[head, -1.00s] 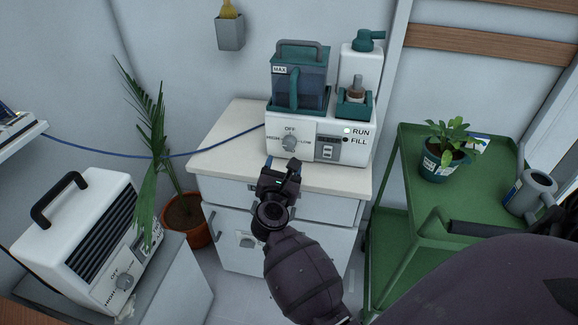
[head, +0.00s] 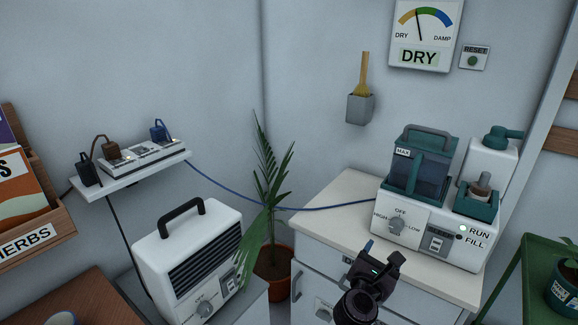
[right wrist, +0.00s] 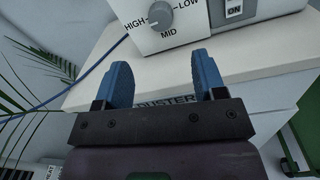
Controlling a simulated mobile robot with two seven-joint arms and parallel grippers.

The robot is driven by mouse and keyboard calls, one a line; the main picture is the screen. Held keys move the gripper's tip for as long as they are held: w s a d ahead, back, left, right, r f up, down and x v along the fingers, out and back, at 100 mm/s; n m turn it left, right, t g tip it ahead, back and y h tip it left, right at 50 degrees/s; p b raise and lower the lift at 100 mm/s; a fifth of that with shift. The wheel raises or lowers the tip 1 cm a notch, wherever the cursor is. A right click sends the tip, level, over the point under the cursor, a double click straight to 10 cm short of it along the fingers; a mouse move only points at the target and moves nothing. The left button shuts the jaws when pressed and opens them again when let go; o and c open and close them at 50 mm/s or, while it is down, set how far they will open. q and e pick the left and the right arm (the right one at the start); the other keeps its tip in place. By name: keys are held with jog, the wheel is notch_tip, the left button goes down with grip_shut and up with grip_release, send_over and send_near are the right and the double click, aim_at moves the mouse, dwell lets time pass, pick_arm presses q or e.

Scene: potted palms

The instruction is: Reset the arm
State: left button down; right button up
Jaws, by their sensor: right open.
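My right gripper (head: 384,258) is in front of the white cabinet (head: 345,200), below the humidifier-like machine (head: 410,228). In the right wrist view its two blue fingers (right wrist: 166,86) stand apart with nothing between them. Beyond them are the cabinet top's edge (right wrist: 250,75) and the machine's dial (right wrist: 159,16). The machine has a green tank, a dial marked HIGH, OFF and LOW, and a lit light beside RUN. My left gripper is not in view.
A white heater (head: 192,255) stands at the lower left, close to a potted palm (head: 270,200). A wall shelf (head: 130,178) holds a power strip. A blue cable (head: 240,192) runs to the machine. A DRY gauge (head: 424,30) and RESET button (head: 472,61) are on the wall.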

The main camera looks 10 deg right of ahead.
jog(key=w+a+r+n+t+y, duration=0.2)
jog(key=a+r+n+t+y, duration=0.4)
jog(key=n, duration=1.2)
jog(key=s+a+n+t+y+p, duration=0.15)
jog(key=n+y, duration=0.25)
jog(key=n, duration=0.5)
jog(key=s+a+n+y+p, duration=0.1)
jog(key=s+a+n+y, duration=0.2)
jog(key=n, duration=0.6)
pick_arm(q)
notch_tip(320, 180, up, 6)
jog(key=p, duration=0.5)
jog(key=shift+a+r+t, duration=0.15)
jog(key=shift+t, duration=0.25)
pick_arm(e)
jog(key=s+d+f+n+g, duration=0.1)
jog(key=s+f+n+g, duration=0.2)
jog(key=s, duration=0.6)
jog(key=s+d+f+n+g, duration=0.2)
jog(key=s+f+n, duration=0.3)
jog(key=s, duration=0.5)
jog(key=s+d+f+n+g, duration=0.2)
jog(key=s+f+n+g, duration=0.2)
jog(key=s+f, duration=0.3)
jog(key=s, duration=0.3)
jog(key=shift+n, duration=0.4)
